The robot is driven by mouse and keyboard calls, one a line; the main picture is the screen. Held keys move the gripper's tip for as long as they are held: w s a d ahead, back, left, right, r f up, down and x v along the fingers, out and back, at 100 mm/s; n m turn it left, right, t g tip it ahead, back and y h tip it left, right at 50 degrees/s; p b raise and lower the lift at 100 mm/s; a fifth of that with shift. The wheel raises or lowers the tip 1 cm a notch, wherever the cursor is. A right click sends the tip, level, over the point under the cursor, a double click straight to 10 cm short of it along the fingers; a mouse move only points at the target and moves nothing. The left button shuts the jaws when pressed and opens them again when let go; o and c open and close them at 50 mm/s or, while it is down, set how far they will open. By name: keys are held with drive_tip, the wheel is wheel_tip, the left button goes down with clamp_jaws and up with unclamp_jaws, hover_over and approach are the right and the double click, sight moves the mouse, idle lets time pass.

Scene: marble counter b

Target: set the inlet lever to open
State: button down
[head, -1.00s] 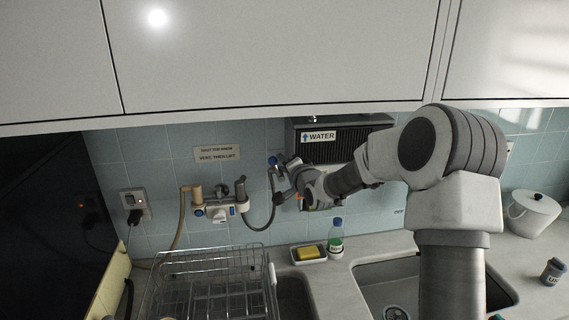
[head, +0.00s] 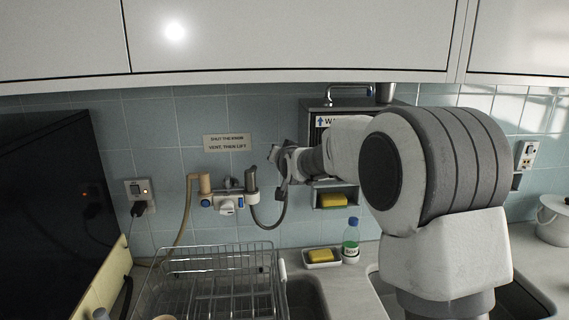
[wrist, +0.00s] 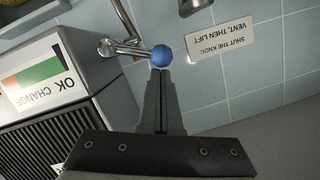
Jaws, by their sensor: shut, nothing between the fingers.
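A chrome lever (wrist: 125,47) with a blue ball end (wrist: 162,56) shows in the wrist view, beside the water unit (wrist: 50,110). I take it for the inlet lever; I see no label on it. In the head view I cannot make the blue ball out; my gripper seems to cover it. My gripper (wrist: 162,73) is shut and empty, its fingertips right at the blue ball. I cannot tell whether they touch it. In the head view my gripper (head: 277,153) is at the left side of the water unit (head: 316,135).
A wall valve (head: 228,204) with hoses is left of my gripper, under a sign (head: 227,142). Below are a dish rack (head: 215,275), a sponge dish (head: 322,259) and a soap bottle (head: 351,240). A socket with a plug (head: 139,195) is at the left.

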drive_tip(key=a+f+n+h+b, duration=0.1)
drive_tip(key=f+n, duration=0.1)
drive_tip(key=shift+a+n, duration=0.3)
drive_tip(key=shift+a, duration=0.05)
drive_tip(key=shift+s+a+f+b, duration=0.1)
drive_tip(key=shift+a+f+b, duration=0.1)
drive_tip(key=shift+b, duration=0.1)
drive_tip(key=shift+s+d, duration=0.1)
drive_tip(key=shift+s, duration=0.05)
idle(0.7)
